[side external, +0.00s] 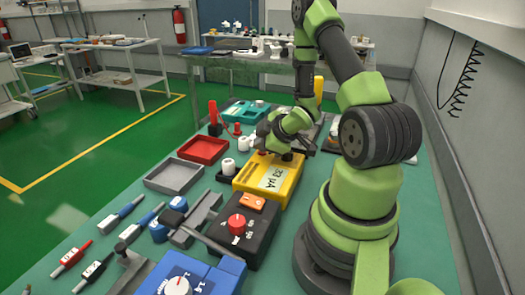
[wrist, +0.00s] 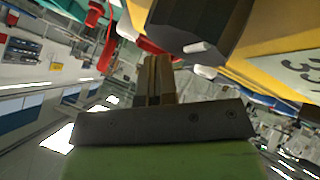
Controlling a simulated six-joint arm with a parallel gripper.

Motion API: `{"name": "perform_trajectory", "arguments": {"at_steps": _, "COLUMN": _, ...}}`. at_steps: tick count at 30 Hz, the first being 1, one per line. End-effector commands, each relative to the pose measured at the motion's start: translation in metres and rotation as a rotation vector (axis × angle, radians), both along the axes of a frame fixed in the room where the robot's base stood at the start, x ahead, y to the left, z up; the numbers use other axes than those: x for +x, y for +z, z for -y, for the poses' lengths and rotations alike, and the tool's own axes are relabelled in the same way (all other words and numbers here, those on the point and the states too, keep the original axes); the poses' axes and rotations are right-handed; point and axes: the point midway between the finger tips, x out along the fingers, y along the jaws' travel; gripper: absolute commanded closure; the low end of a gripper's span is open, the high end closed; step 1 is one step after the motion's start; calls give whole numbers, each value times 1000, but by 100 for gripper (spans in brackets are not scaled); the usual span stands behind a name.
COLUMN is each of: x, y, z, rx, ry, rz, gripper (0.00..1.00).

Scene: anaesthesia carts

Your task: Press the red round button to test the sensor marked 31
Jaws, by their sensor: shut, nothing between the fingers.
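My gripper (wrist: 158,66) is shut and empty, its fingers together in the wrist view. In the side view it is low over the far end of a yellow meter box (side external: 262,180), partly hidden by my wrist. The box has a white label that reads like 33 µA, seen upside down; the label also shows in the wrist view (wrist: 300,72). A dark knob with a white pointer (wrist: 205,46) is close beside my fingers; I cannot tell if they touch.
A black box with a red knob (side external: 237,224) and a blue box with a white dial (side external: 178,287) stand nearer the camera. A red tray (side external: 203,150), a grey tray (side external: 174,176) and several probes lie to the left. A teal case (side external: 243,112) is behind.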

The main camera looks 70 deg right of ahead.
Motion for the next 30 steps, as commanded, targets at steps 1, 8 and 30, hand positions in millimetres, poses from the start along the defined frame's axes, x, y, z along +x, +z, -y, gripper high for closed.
{"name": "perform_trajectory", "arguments": {"at_steps": 1, "x": 0, "y": 0, "z": 0, "rx": 1, "ry": -1, "rz": -1, "gripper": 100}}
{"name": "perform_trajectory", "arguments": {"at_steps": 8, "x": 0, "y": 5, "z": 0, "rx": 1, "ry": -2, "rz": 0, "gripper": 100}}
{"name": "perform_trajectory", "arguments": {"at_steps": 30, "x": 0, "y": 33, "z": 0, "rx": -2, "ry": -1, "rz": 2, "gripper": 100}}
